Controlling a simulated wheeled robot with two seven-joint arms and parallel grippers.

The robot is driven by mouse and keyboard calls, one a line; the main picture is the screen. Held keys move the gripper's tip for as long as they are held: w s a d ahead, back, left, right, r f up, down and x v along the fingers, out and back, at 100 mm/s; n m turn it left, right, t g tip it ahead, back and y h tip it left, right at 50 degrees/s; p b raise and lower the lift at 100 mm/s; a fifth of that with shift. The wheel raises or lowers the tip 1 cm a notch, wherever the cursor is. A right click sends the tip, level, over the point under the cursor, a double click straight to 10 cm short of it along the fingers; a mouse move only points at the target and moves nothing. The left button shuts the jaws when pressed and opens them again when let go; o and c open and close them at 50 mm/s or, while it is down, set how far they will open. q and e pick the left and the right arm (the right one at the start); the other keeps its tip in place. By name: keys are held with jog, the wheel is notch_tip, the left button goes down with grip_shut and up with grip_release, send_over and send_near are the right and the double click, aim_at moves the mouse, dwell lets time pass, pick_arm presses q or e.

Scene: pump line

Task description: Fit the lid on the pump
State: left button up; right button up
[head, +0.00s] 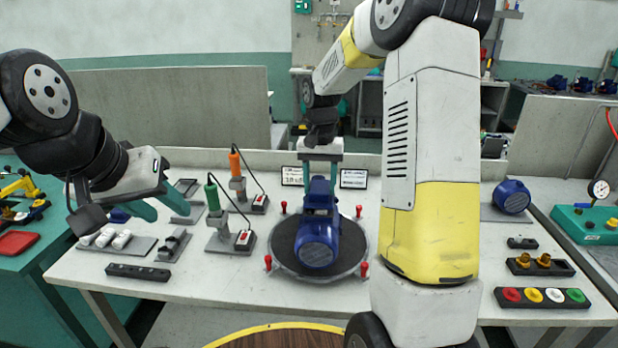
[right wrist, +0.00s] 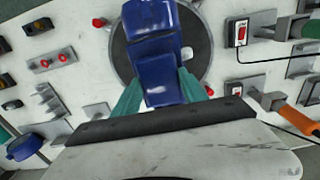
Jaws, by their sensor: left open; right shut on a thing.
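The blue pump (head: 317,247) lies on a round dark turntable (head: 283,246), its ribbed round end facing me. My right gripper (head: 320,178) comes down from above at the pump's far end. In the right wrist view its teal fingers (right wrist: 158,95) are shut on a blue block (right wrist: 160,72), which looks like the lid. The block is at or just above the pump body (right wrist: 150,18); I cannot tell whether it is seated. My left gripper (head: 165,207) is open and empty above the left side of the bench, away from the pump.
Red knobs (head: 364,268) stand around the turntable. Green-handled (head: 212,196) and orange-handled (head: 235,163) tools stand in holders left of it. A grey tray with white parts (head: 115,240) is at the left. A blue round part (head: 512,196) and a colored-button strip (head: 543,297) are at the right.

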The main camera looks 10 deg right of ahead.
jog(key=shift+f, duration=0.75)
jog(key=o, duration=1.5)
jog(key=shift+r, duration=2.95)
jog(key=shift+r, duration=3.9)
